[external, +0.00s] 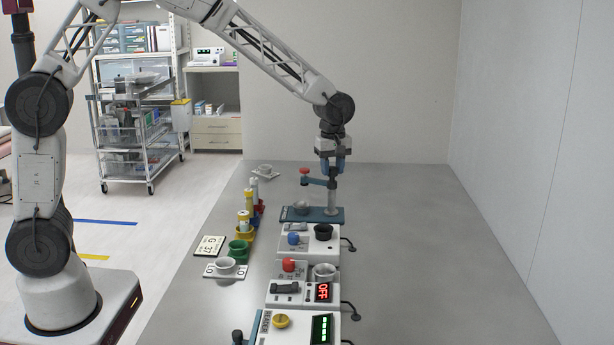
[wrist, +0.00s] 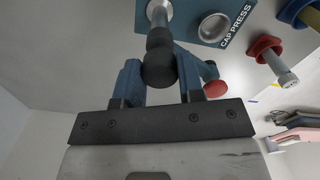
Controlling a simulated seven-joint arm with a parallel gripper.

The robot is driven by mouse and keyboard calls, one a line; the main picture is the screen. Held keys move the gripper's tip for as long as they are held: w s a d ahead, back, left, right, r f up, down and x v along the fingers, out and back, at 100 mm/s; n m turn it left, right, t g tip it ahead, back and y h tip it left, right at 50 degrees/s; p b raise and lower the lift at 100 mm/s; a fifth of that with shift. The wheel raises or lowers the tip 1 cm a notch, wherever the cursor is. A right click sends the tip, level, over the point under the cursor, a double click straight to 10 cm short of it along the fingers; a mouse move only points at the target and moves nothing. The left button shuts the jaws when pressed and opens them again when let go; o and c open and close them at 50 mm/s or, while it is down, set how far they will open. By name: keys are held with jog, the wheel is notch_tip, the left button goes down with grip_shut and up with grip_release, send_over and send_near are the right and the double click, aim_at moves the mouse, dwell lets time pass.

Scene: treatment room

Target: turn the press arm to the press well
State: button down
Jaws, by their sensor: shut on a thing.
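The cap press stands on a blue base plate (external: 329,220) marked CAP PRESS in the wrist view (wrist: 235,30). Its grey post (external: 332,198) rises at the right of the plate. The press well, a round metal cup (external: 301,206), sits at the left; it also shows in the wrist view (wrist: 213,27). The blue press arm (external: 314,181) reaches left from the post, with a red knob (external: 304,170) at its outer end. In the wrist view the red end (wrist: 215,88) appears apart from the well. My gripper (external: 333,171) is shut on the dark post-top knob (wrist: 159,68).
Devices with a blue knob (external: 293,239), a red knob (external: 289,265) and an OFF display (external: 323,292) stand in front of the press. Yellow and green holders (external: 239,250) stand to the left. The table's right side (external: 430,240) is clear.

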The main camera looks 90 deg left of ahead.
jog(key=shift+n, duration=2.2)
jog(key=c, duration=0.7)
grip_release()
jog(key=shift+c, duration=0.2)
jog(key=shift+r, duration=0.2)
jog(key=shift+r, duration=3.75)
